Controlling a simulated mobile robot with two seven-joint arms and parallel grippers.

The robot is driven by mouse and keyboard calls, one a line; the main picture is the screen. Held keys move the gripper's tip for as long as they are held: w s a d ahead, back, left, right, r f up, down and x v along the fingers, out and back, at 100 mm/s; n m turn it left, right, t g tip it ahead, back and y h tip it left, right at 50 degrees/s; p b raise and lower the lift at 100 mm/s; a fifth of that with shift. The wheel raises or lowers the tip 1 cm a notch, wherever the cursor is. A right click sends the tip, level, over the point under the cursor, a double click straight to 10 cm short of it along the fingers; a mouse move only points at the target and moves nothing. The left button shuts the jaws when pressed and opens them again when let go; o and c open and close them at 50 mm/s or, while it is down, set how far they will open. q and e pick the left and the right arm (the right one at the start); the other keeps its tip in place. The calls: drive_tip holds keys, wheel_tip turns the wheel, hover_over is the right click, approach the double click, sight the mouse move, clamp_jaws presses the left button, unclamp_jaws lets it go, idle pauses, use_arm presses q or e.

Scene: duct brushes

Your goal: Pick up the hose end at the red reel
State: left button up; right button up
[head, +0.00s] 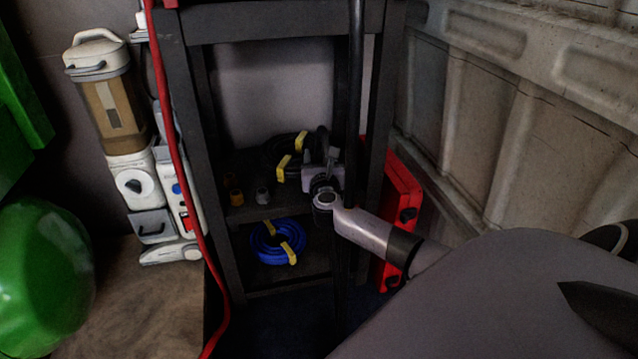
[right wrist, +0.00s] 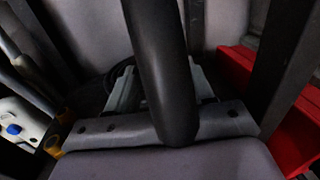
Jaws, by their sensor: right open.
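A thin red hose (head: 163,110) comes down from the top edge in the head view, along the left shelf post, and bends out of the bottom edge. A red part (head: 230,3), possibly the reel, is cut off at the top edge. No hose end can be clearly made out. My right gripper (head: 324,166) is open in front of the shelf, behind a dark upright tube (head: 355,90). In the right wrist view the dark tube (right wrist: 163,70) crosses the middle and hides much of the jaws. My left gripper is not in view.
A dark shelf (head: 270,210) holds a black coil with yellow ties (head: 284,165) and a blue coil (head: 268,248). A red case (head: 402,195) stands at its right. A vacuum cleaner (head: 120,150) and a green tank (head: 45,280) are at the left.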

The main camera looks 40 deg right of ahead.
drive_tip(key=shift+w+d, duration=0.4)
drive_tip(key=shift+w, duration=0.15)
drive_tip(key=shift+c, duration=0.3)
clamp_jaws()
